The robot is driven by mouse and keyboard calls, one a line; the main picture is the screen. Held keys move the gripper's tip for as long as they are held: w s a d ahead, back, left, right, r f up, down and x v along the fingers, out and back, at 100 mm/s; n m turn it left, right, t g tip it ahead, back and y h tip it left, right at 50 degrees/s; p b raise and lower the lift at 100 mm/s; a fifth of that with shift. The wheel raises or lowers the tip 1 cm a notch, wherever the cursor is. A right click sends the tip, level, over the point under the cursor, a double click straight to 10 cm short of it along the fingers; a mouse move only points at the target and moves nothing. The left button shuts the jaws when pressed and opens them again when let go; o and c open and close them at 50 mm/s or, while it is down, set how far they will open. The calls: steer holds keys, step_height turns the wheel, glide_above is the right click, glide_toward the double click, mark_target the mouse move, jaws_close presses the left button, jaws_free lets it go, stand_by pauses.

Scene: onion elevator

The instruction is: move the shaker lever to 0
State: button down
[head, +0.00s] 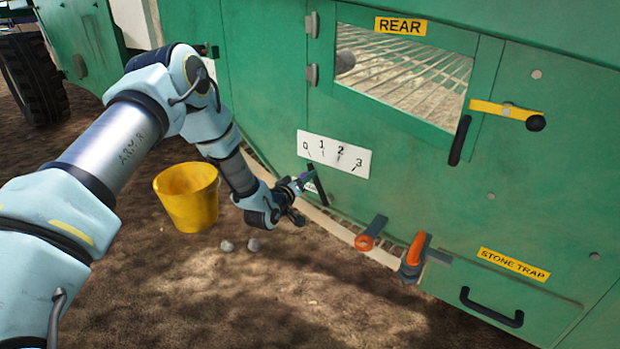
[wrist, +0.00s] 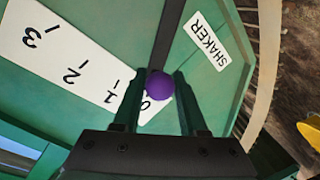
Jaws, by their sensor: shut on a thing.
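The shaker lever is a dark bar (wrist: 171,35) with a round purple knob (wrist: 159,85) at its end, beside the SHAKER label (wrist: 205,41). My gripper (wrist: 158,78) is shut on the knob, one finger on each side. The white scale plate (wrist: 60,70) reads 0 to 3. The knob lies at the 0 end, partly over the 0 and covering its tick. In the head view, my gripper (head: 298,184) is at the lever (head: 320,193), just below the 0 of the scale plate (head: 350,160); the wrist partly hides the label.
A yellow bucket (head: 187,205) and two stones (head: 253,245) are on the ground to the left. Right of the lever are orange-and-grey latches (head: 415,252), the STONE TRAP hatch (head: 500,318) and the REAR window (head: 400,80). The green panel stands close behind my gripper.

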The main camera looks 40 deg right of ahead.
steer(key=shift+w+a+f+n, duration=0.1)
steer(key=shift+w+f+n, duration=0.05)
steer(key=shift+w+n, duration=0.15)
steer(key=shift+c, duration=2.3)
jaws_free()
steer(key=p+v, duration=0.2)
steer(key=v, duration=0.9)
steer(key=shift+p, duration=0.3)
